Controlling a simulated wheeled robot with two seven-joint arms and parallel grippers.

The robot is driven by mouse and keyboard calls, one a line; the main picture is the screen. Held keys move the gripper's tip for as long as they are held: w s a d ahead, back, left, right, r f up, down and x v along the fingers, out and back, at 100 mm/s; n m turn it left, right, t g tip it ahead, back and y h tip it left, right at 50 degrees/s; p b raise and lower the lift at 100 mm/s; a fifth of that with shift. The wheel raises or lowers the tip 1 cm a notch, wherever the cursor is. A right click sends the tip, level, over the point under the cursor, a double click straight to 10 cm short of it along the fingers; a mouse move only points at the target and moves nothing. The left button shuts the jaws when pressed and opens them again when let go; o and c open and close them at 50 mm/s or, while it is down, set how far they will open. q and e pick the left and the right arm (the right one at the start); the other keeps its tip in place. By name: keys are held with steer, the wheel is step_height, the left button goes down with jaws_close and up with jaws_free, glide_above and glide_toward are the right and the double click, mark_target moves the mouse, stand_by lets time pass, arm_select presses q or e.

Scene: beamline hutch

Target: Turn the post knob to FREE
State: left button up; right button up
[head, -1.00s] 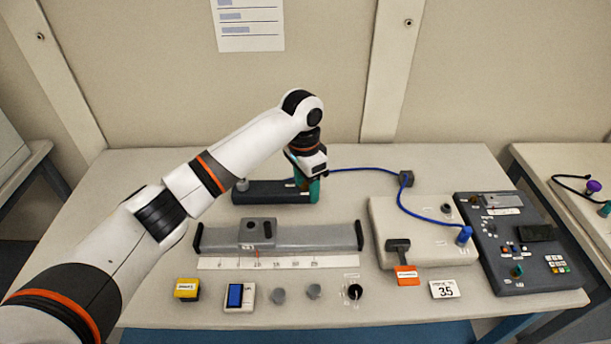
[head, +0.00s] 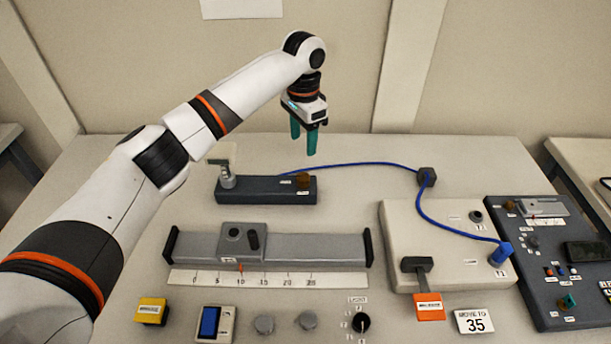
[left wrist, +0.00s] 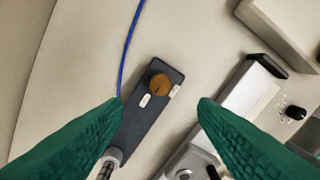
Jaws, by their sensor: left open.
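A round brown knob (head: 303,179), which looks like the post knob, sits at the right end of a dark base (head: 255,192). It also shows in the left wrist view (left wrist: 160,84), with a dark mark on top and small pale labels beside it. I cannot read the labels or tell its setting. A silver post (head: 227,178) with a pale plate stands on the base's left end. My left gripper (head: 304,143), with green fingers, is open and empty above and behind the knob, apart from it. The left wrist view shows the knob beyond the gap between the fingertips.
A blue cable (head: 365,165) runs behind the base to a dark block (head: 427,177). In front lie a grey rail (head: 315,249) with a carriage and a ruler strip (head: 268,279). A beige box (head: 440,225) and dark panel (head: 530,265) stand to the right.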

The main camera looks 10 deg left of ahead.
mark_target(303, 177)
arm_select(q)
step_height(303, 177, down, 12)
steer(key=shift+s+r+p, duration=0.1)
steer(key=shift+p, duration=0.6)
steer(key=shift+c, duration=0.5)
steer(key=c, duration=0.9)
